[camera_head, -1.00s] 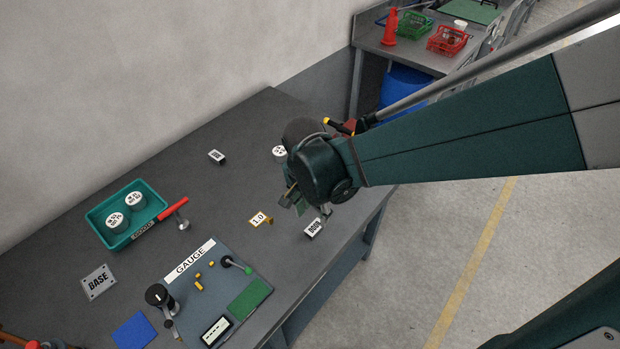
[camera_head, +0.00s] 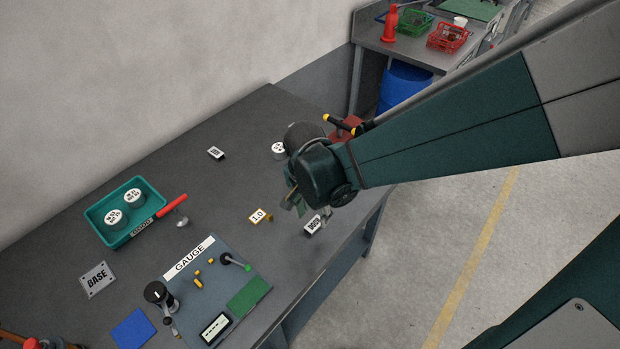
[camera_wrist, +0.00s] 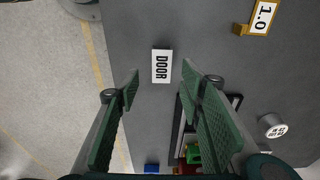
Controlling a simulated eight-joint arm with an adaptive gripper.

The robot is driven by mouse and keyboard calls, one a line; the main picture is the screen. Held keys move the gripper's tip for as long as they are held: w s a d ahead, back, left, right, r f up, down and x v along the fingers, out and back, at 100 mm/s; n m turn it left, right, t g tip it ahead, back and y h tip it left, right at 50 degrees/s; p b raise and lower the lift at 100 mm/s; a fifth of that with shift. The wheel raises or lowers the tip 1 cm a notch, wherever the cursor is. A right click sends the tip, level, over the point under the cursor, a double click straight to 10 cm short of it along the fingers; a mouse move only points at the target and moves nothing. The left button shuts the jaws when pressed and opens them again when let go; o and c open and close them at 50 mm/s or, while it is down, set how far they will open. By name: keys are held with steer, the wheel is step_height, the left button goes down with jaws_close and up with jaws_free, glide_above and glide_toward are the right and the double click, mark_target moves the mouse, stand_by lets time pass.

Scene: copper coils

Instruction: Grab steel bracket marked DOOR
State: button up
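The bracket marked DOOR (camera_head: 313,225) lies near the right edge of the grey bench, with its white label facing up. In the wrist view the DOOR label (camera_wrist: 162,66) sits ahead of the gap between the fingers, and its steel body is mostly hidden beneath it. My gripper (camera_head: 308,206) is just above and beside the bracket in the head view. In the wrist view my gripper (camera_wrist: 160,82) has its two green fingers spread apart with nothing between them. The fingers do not appear to touch the bracket.
A yellow 1.0 marker (camera_head: 258,216) stands left of the bracket. The GAUGE board (camera_head: 240,262) lies nearer. A white-topped coil (camera_head: 279,148) and another small labelled block (camera_head: 216,153) stand farther back. A green tray (camera_head: 150,191) is at left. The bench edge is close on the right.

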mark_target(314, 224)
steer(key=shift+w+f+b, duration=0.15)
steer(key=shift+f+b, duration=0.25)
steer(key=shift+f, duration=0.9)
steer(key=shift+w+f+b, duration=0.1)
steer(key=shift+f+b, duration=0.25)
steer(key=shift+f, duration=0.95)
steer(key=c, duration=1)
